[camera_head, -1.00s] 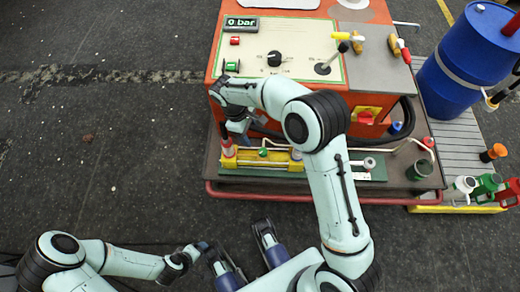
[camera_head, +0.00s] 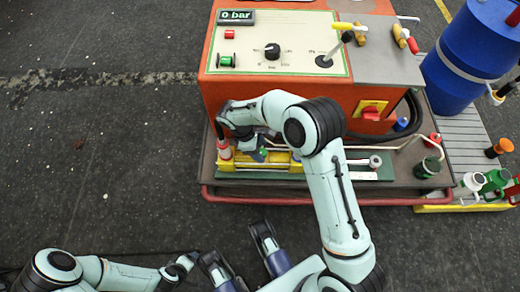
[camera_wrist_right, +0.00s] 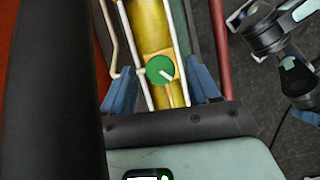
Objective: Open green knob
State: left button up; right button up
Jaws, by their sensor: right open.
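The green knob (camera_wrist_right: 160,70) is a round disc with a pale lever or pointer. It sits on a yellow cylinder (camera_wrist_right: 150,25) in the right wrist view. My right gripper (camera_wrist_right: 162,88) is open, with one blue finger on each side of the knob and visible space between. In the head view my right gripper (camera_head: 252,148) is over the yellow cylinder, beside the small green knob (camera_head: 264,153).
An orange control box (camera_head: 300,95) stands behind, with a display (camera_head: 235,17) reading 0 bar and a black dial (camera_head: 272,51). Pale rods run alongside the cylinder. A red rail (camera_head: 300,200) edges the front. A blue barrel (camera_head: 465,60) stands at the right. Floor at left is clear.

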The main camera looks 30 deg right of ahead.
pick_arm(q)
jog(key=shift+s+f, duration=0.15)
jog(key=shift+s, duration=0.05)
pick_arm(e)
jog(key=shift+s+d+f, duration=0.1)
jog(key=shift+s+f, duration=0.05)
jog(key=shift+f, duration=0.2)
jog(key=c, duration=1)
jog(key=shift+s+r+n+t+h+p, duration=0.1)
jog(key=shift+n+t+h+p, duration=0.3)
jog(key=shift+n+p, duration=0.9)
jog(key=shift+c, duration=0.2)
jog(key=n+t, duration=0.1)
jog(key=n, duration=0.1)
jog(key=shift+n+p, duration=0.3)
pick_arm(q)
notch_tip(320, 180, up, 6)
jog(key=d, duration=0.2)
jog(key=shift+d+p, duration=0.15)
jog(key=shift+p, duration=0.25)
pick_arm(e)
jog(key=shift+n+t, duration=0.5)
jog(key=shift+n, duration=0.8)
pick_arm(q)
jog(key=shift+f, duration=0.1)
jog(key=shift+w, duration=0.1)
pick_arm(e)
jog(key=o, duration=1)
